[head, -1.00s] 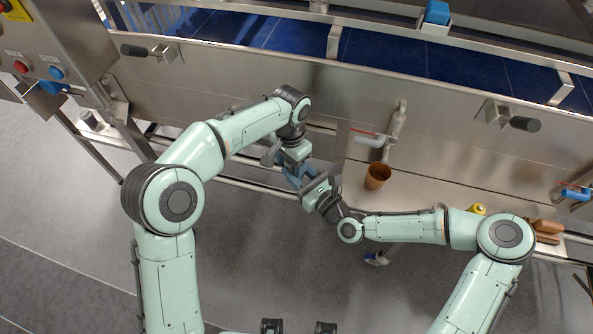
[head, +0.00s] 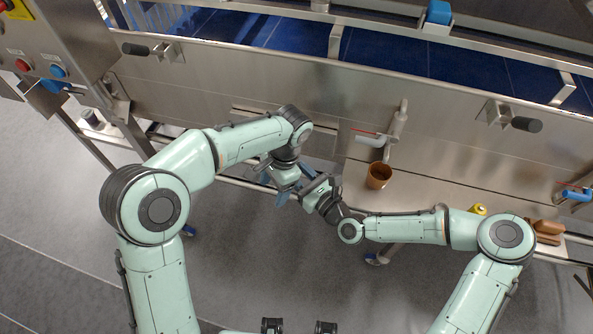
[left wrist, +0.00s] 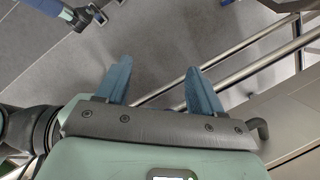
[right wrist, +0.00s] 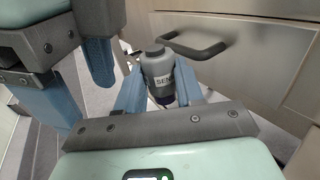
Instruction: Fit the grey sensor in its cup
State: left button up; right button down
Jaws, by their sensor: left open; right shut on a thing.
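The grey sensor (right wrist: 159,74), a grey bottle-shaped body with a narrower cap and dark lettering, stands between the blue fingers of my right gripper (right wrist: 157,88), which is shut on it. In the head view the right gripper (head: 314,190) hangs in front of the shelf, and the sensor cannot be made out there. My left gripper (head: 270,184) is open, just left of the right one. Its fingers are spread and empty in the left wrist view (left wrist: 160,86). A brown, open-topped cup (head: 379,176) stands on the steel shelf, right of both grippers.
A pipe with a valve (head: 395,125) stands behind the brown cup. A yellow object (head: 478,209) and brown pieces (head: 546,232) lie farther right on the steel shelf (head: 430,185). A black-handled latch (head: 510,120) sticks out from the panel. Rails run below the grippers.

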jog(key=c, duration=1.4)
grip_release()
pick_arm(q)
jog(key=s+a+f+n+h, duration=0.1)
jog(key=s+f+n, duration=0.3)
jog(key=s+f, duration=0.4)
jog(key=s+a+f+n+h, duration=0.1)
jog(key=s+f+n+h, duration=0.2)
jog(key=f, duration=1)
jog(key=s+a+f+n+h, duration=0.1)
jog(key=s+f+n+h, duration=0.1)
jog(key=s+f+n, duration=0.5)
jog(key=s+f, duration=0.4)
jog(key=s, duration=0.1)
jog(key=shift+s+a+f+t, duration=0.2)
jog(key=shift+s+a+t, duration=0.1)
jog(key=shift+s+t, duration=0.1)
pick_arm(e)
grip_shut()
